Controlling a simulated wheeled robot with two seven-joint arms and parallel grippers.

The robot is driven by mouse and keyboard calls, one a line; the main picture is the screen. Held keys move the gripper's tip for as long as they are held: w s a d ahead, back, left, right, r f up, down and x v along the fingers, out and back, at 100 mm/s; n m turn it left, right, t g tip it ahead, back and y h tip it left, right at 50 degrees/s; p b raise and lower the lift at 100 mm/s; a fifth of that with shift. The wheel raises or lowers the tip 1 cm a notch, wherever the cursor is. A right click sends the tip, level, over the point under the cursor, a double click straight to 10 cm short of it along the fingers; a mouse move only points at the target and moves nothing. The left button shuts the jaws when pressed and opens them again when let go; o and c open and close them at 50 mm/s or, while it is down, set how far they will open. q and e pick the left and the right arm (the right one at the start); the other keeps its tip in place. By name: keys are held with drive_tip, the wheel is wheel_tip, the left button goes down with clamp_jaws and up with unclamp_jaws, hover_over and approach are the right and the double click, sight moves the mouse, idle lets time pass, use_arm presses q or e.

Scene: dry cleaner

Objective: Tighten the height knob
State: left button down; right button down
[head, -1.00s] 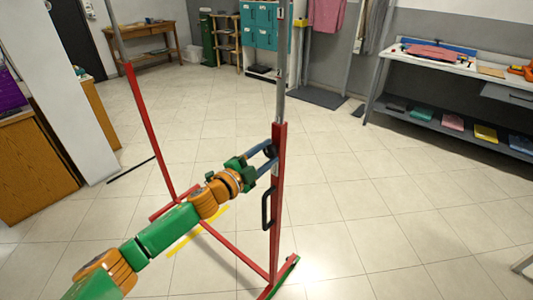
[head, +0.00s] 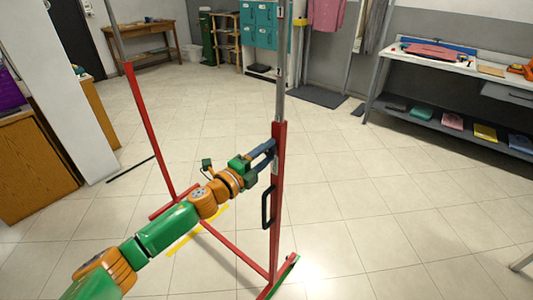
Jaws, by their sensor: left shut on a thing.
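A garment rack with red lower posts (head: 277,200) and grey upper tubes (head: 281,60) stands in front of me. My left gripper (head: 268,152) is at the near post, close to the top of its red part. Its blue fingers are shut on the height knob at the post's side. The fingers hide most of the knob, so its turn cannot be read. A black handle (head: 266,208) is on the same post below the gripper. My right gripper is out of view.
The rack's far post (head: 147,130) and red foot bars stand on the tiled floor. A workbench (head: 440,66) with a lower shelf is at the right. A wooden cabinet (head: 35,172) is at the left. The floor right of the rack is clear.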

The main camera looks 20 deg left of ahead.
use_arm(q)
drive_tip(key=shift+f, duration=0.1)
drive_tip(key=shift+c, duration=1.6)
unclamp_jaws()
drive_tip(key=shift+s, duration=0.1)
drive_tip(key=shift+s+a, duration=0.15)
drive_tip(key=shift+s, duration=0.15)
drive_tip(key=b+v, duration=0.2)
drive_tip(key=v, duration=0.4)
drive_tip(key=shift+s, duration=0.2)
